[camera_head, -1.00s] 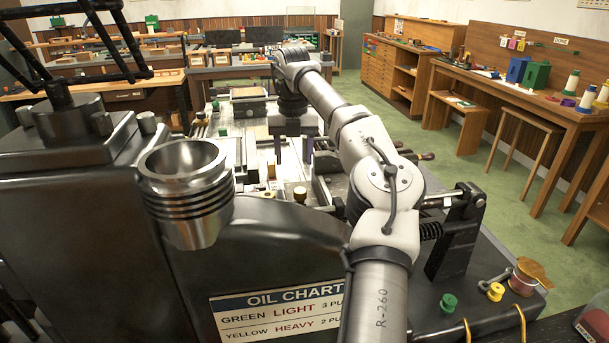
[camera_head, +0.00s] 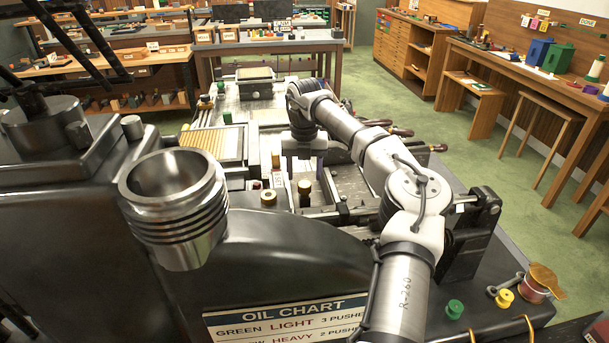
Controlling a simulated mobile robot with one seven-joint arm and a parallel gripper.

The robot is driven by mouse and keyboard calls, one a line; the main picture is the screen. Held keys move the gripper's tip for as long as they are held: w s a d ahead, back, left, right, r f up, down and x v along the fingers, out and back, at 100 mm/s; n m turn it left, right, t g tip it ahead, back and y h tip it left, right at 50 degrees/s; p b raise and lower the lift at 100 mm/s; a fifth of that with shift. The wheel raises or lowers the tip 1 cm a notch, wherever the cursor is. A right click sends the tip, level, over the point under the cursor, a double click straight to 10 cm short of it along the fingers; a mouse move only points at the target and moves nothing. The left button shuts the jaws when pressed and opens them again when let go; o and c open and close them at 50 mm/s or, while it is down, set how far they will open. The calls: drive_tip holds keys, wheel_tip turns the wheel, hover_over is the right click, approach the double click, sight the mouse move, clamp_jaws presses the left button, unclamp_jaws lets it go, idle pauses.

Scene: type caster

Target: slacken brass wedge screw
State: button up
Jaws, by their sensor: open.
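Two short brass-coloured pieces stand on the machine bed in the head view: a round knurled-looking knob (camera_head: 268,198) and a taller brass cylinder (camera_head: 305,187) just right of it. I cannot tell for sure which is the wedge screw.
A dark machine housing with a steel ribbed cup (camera_head: 175,200) and an oil chart (camera_head: 285,318) fills the near left. A slotted tray (camera_head: 215,143) lies left of my gripper. Lever handles (camera_head: 420,147) stick out at right. A green knob (camera_head: 454,309) sits at the front right.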

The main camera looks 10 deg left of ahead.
sight(305, 183)
drive_tip(key=shift+f+p, duration=0.3)
drive_tip(key=shift+f, duration=1.25)
drive_tip(key=c, duration=1)
